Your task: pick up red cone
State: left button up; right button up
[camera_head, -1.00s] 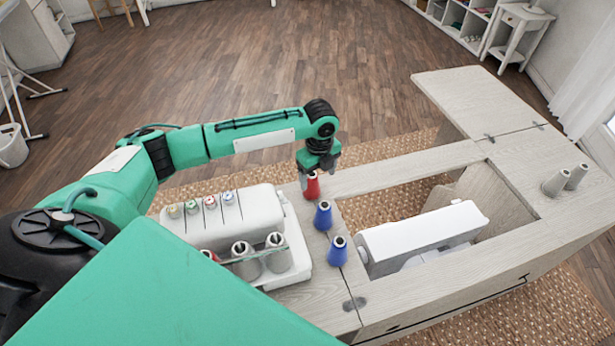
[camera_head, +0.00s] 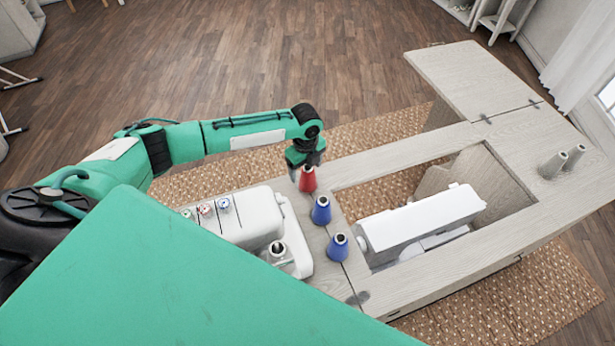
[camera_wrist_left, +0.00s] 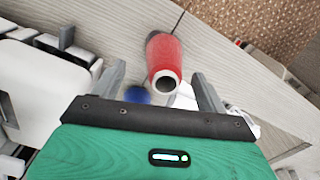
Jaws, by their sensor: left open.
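The red cone (camera_head: 308,179) stands on the wooden cabinet top, at the far end of a row with two blue cones. My left gripper (camera_head: 306,163) is right at the red cone in the head view, and its fingers partly overlap the cone's upper part. In the left wrist view the red cone (camera_wrist_left: 164,62) shows between the two open fingers of the left gripper (camera_wrist_left: 162,82), with clear gaps on both sides. My right gripper is not in view.
Blue cones (camera_head: 321,210) and (camera_head: 338,247) stand close in front of the red cone. A white serger (camera_head: 245,217) is to the left. A white sewing machine (camera_head: 420,218) sits in the cabinet opening to the right. Grey cones (camera_head: 552,165) stand at the far right.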

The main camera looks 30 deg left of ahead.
aim_at(308, 183)
pick_arm(q)
jog(key=shift+d+f+p, duration=0.1)
jog(key=shift+f+p, duration=0.25)
jog(key=f, duration=0.1)
jog(key=f+p, duration=0.1)
jog(key=f, duration=0.2)
jog(key=shift+w, duration=0.3)
jog(key=shift+f, duration=0.2)
jog(key=shift+c, duration=0.3)
jog(key=c, duration=1)
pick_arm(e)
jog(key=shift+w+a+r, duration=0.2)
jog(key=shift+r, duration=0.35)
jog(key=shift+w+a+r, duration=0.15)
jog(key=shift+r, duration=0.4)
